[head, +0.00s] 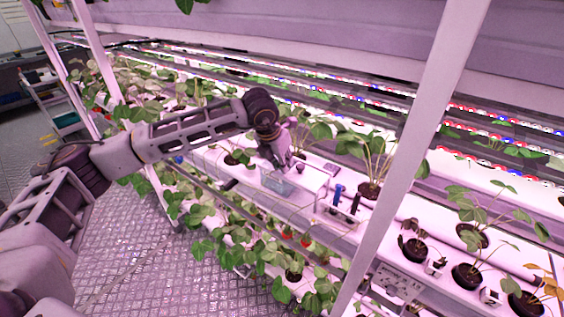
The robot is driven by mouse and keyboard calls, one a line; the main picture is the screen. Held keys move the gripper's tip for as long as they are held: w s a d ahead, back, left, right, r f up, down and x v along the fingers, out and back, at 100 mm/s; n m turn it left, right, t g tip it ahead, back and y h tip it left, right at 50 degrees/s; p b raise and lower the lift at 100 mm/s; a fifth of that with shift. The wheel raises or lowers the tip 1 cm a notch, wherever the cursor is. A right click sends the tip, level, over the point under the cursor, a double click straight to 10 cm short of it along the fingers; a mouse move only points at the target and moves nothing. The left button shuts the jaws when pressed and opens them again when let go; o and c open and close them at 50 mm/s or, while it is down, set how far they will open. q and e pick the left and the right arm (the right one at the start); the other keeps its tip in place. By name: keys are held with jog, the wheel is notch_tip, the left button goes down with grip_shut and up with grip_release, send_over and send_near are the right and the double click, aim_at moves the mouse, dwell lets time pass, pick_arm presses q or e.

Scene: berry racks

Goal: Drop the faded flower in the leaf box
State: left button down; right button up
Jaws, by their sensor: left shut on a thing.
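My left gripper (283,163) reaches in from the left over the white shelf. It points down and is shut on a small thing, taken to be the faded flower. The flower is too small and too hidden by the fingers to make out. A small pale, see-through box (277,185), apparently the leaf box, sits on the shelf just below the fingertips. I cannot tell whether the fingertips are above its opening or inside its rim. My right gripper is out of view.
Potted strawberry plants (372,188) stand right of the box, with blue and dark upright tools (337,194) between. A white rack post (411,150) crosses the right side. More plants hang on the lower tier. A cart (55,110) stands at far left.

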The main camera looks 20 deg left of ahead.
pick_arm(q)
jog(key=shift+f+b, duration=0.3)
jog(key=shift+b, duration=0.1)
jog(key=c, duration=1.3)
grip_release()
jog(key=shift+c, duration=0.2)
jog(key=shift+r+p, duration=0.2)
jog(key=shift+p, duration=0.1)
jog(key=shift+r+p, duration=0.5)
jog(key=shift+p, duration=0.2)
jog(key=shift+r+b, duration=0.2)
jog(key=shift+b, duration=0.1)
jog(key=s+a+r+b, duration=0.1)
jog(key=s+a+b, duration=0.1)
jog(key=s, duration=0.4)
jog(key=s+a+r+b, duration=0.1)
jog(key=s+a+b, duration=0.1)
jog(key=s, duration=0.4)
jog(key=shift+s+a+b, duration=0.2)
jog(key=shift+a+b, duration=0.05)
jog(key=shift+b, duration=0.3)
